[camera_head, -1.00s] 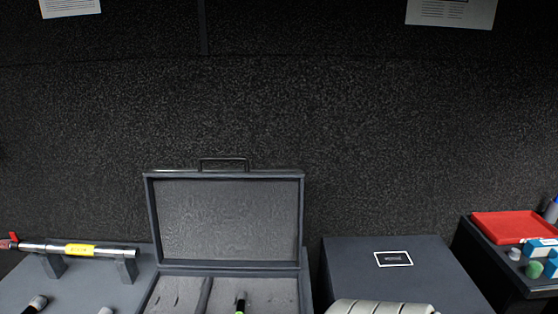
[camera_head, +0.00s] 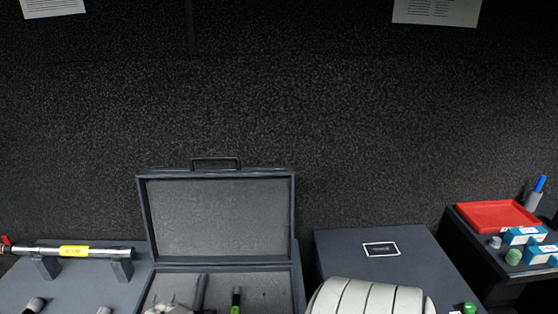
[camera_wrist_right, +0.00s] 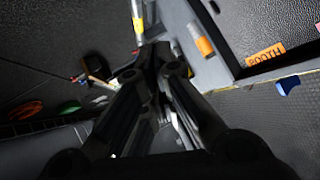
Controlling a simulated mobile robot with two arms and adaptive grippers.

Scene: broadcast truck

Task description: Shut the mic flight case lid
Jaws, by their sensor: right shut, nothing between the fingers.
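The mic flight case (camera_head: 299,285) is dark grey and stands open in the middle of the head view. Its lid (camera_head: 217,217) is upright at the back, with a handle (camera_head: 216,161) on its top edge. The foam-lined base (camera_head: 265,287) holds a dark microphone with a green band (camera_head: 236,300). A pale, partly cut-off shape at the base's front left is unclear. My right gripper (camera_wrist_right: 158,50) is shut and empty in the right wrist view; its own fingers hide part of what lies ahead. My left gripper is not in view.
A red tray (camera_head: 495,215) and blue boxes (camera_head: 522,235) are farther right. A silver tube with yellow tape (camera_head: 75,251) lies on supports at left. An orange BOOTH label (camera_wrist_right: 265,55) shows in the wrist view.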

